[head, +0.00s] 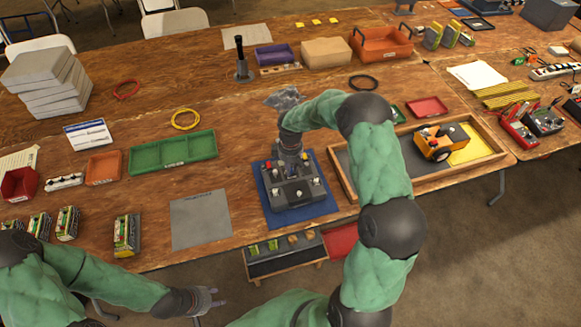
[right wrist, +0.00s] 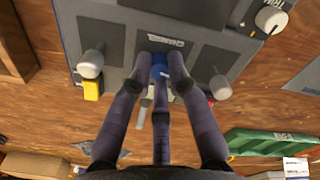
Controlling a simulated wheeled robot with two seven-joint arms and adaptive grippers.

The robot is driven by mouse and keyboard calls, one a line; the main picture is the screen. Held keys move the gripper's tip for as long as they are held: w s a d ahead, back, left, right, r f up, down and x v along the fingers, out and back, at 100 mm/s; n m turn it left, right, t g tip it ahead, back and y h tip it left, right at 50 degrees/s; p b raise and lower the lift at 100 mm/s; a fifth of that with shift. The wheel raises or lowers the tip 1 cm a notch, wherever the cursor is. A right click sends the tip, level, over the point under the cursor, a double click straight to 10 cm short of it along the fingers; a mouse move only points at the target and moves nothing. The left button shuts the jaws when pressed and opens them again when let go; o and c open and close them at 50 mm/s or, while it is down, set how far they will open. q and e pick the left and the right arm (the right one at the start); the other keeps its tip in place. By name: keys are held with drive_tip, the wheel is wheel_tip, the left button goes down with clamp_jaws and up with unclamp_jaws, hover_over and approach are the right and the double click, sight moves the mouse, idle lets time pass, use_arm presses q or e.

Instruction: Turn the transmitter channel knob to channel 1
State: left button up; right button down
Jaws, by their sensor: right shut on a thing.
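The dark grey transmitter (head: 291,193) lies on a blue mat (head: 325,208) at the middle of the table's front. In the right wrist view its panel (right wrist: 122,30) fills the top, with a "CHANNEL" label by the blue channel knob (right wrist: 159,68). My right gripper (right wrist: 163,66) reaches down from above, its fingers closed around the knob. They hide most of the knob, and I cannot read its setting. In the head view my right gripper (head: 289,150) covers the far part of the transmitter. My left gripper (head: 213,298) is empty, fingers apart, in front of the table edge.
A wooden tray (head: 345,187) with an orange vehicle (head: 440,141) lies right. A grey sheet (head: 201,219) lies left.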

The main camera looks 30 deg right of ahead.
drive_tip(key=c, duration=1.2)
unclamp_jaws()
drive_tip(key=shift+o, duration=0.2)
wheel_tip(320, 180, up, 12)
